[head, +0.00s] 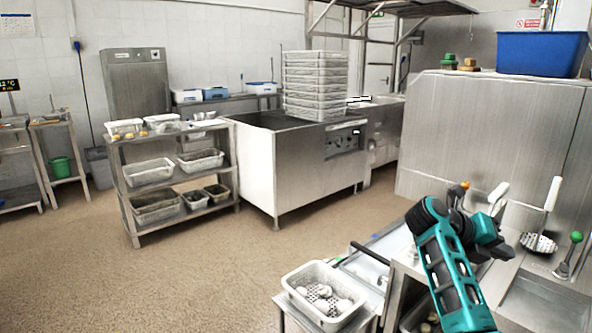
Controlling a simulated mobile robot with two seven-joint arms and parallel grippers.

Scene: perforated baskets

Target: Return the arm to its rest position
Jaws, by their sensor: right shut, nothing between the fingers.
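My right arm, teal and black, rises from the lower right of the head view, bent at a dark joint. My right gripper (496,246) is the dark part to the right of that joint, above the steel counter. It is shut and empty. It appears apart from the utensils around it. My left arm and left gripper are out of view.
A white perforated basket (325,296) with pale round items stands left of my arm. A skimmer (539,242) and a green-knobbed tool (570,255) are by the sink (545,303). A blue bin (542,53) sits high at right.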

